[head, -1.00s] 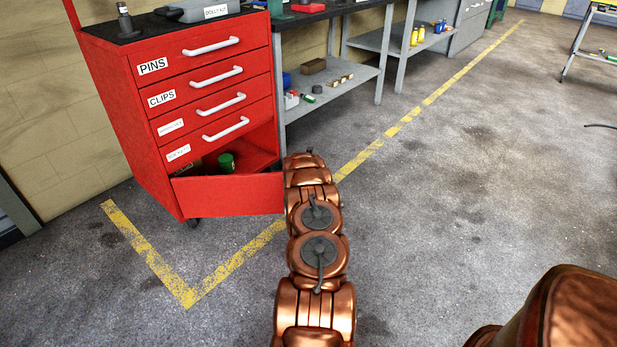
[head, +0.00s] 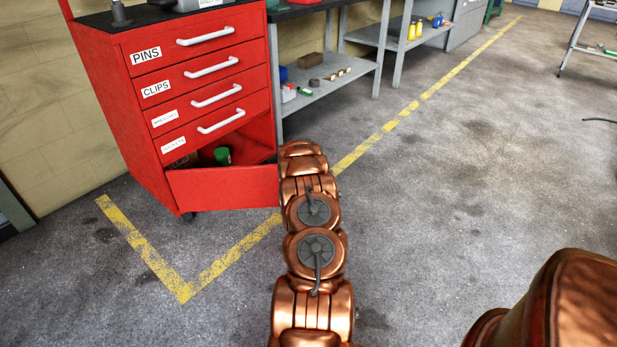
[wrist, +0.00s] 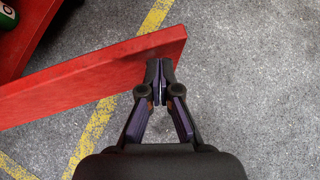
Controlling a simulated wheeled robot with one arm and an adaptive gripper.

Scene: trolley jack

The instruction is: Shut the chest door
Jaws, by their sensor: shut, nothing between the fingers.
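The red tool chest (head: 125,100) stands at the left in the head view. Its low door (head: 225,187), a plain red panel, stands ajar, with its left end at the chest and its right end swung outward. A green can (head: 222,155) shows inside through the gap. In the wrist view, the door (wrist: 85,80) crosses from the left to its free end at upper centre. My gripper (wrist: 159,68) is shut and empty, its tips against or very close to the door's outer face near that free end. In the head view, my arm hides the gripper.
Several drawers with white handles (head: 212,70) sit above the door, closed. A grey shelf bench (head: 335,85) stands just right of the chest. A yellow floor line (head: 225,262) runs in front.

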